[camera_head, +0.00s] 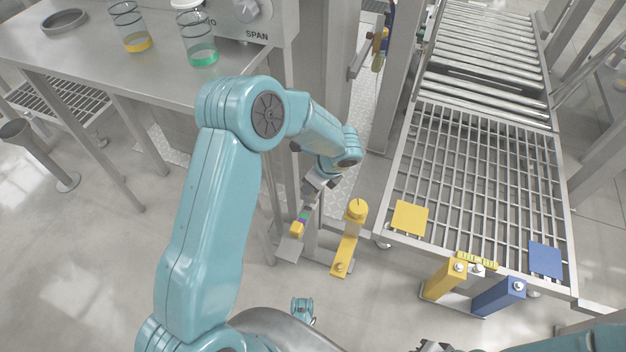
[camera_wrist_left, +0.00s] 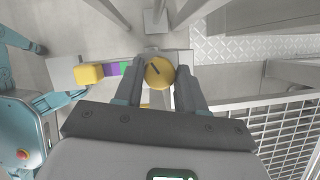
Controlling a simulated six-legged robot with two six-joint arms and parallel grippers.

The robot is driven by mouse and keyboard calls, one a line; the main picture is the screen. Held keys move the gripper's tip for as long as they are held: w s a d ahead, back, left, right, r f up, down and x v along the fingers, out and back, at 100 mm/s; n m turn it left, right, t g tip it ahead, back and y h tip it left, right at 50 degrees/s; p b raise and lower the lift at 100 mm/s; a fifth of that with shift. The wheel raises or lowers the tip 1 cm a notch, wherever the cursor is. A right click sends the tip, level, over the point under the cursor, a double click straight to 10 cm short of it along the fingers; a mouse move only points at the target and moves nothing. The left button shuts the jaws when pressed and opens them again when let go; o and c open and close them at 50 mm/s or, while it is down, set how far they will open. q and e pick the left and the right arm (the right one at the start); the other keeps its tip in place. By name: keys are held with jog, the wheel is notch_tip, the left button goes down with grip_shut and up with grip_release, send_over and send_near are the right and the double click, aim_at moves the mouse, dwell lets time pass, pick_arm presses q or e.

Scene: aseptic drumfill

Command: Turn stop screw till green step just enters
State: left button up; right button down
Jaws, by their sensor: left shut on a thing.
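In the left wrist view, my left gripper (camera_wrist_left: 160,82) has a finger on each side of a round yellow knob (camera_wrist_left: 159,72) with a dark line across its face, and is shut on it. I take it for the stop screw. Left of the knob lies a strip with a green step (camera_wrist_left: 125,67) nearest, then a purple step (camera_wrist_left: 111,69) and a yellow block (camera_wrist_left: 88,74). In the head view, my left gripper (camera_head: 316,186) points down above the green step (camera_head: 304,215) and yellow block (camera_head: 297,229); the knob is hidden there. How far the green enters is unclear.
A yellow post (camera_head: 356,211) stands on a yellow bar (camera_head: 343,260) right of the strip. Farther right is a mesh conveyor (camera_head: 480,170) with yellow (camera_head: 410,217) and blue (camera_head: 545,259) plates. A table (camera_head: 90,60) with jars stands at the upper left.

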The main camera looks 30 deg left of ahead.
pick_arm(q)
jog(key=shift+d+m, duration=0.1)
jog(key=shift+m, duration=0.3)
jog(key=o, duration=1)
jog(key=p+v, duration=0.1)
jog(key=v, duration=0.4)
jog(key=p+v, duration=0.2)
jog(key=v, duration=0.4)
jog(key=p+v, duration=0.2)
jog(key=v, duration=0.3)
jog(key=shift+s+r, duration=0.15)
jog(key=shift+s, duration=0.15)
